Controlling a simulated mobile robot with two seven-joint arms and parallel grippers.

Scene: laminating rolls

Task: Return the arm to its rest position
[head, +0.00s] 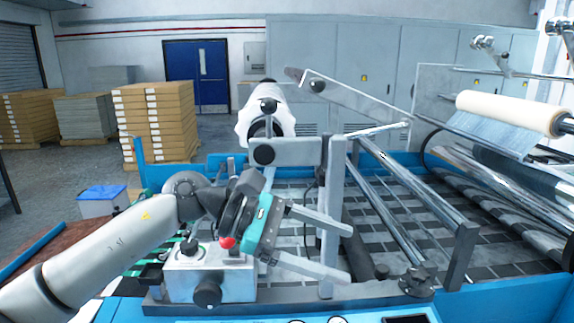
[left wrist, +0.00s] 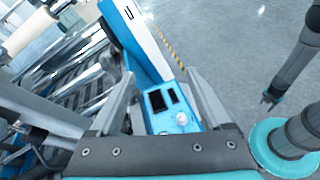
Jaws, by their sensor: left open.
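My left arm (head: 110,245) comes in from the left in the head view, low across the front of the laminating machine. Its gripper (head: 350,254) is open, with fingers pointing right and nothing between them. It is in front of an upright grey post (head: 332,210) and beside a grey control box (head: 210,275); whether it touches them I cannot tell. In the left wrist view the two fingers (left wrist: 162,90) are spread, with a blue panel with dark screens (left wrist: 165,100) beyond. A dark arm part with a small forked end (left wrist: 268,100) shows at the right; its jaw state is unclear.
A white-wrapped roll (head: 265,112) sits behind the post. A film roll (head: 510,111) and shiny rollers (head: 400,195) fill the right side. Stacked boxes (head: 157,120) stand at the back left. Open floor (left wrist: 235,40) lies beyond the panel in the wrist view.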

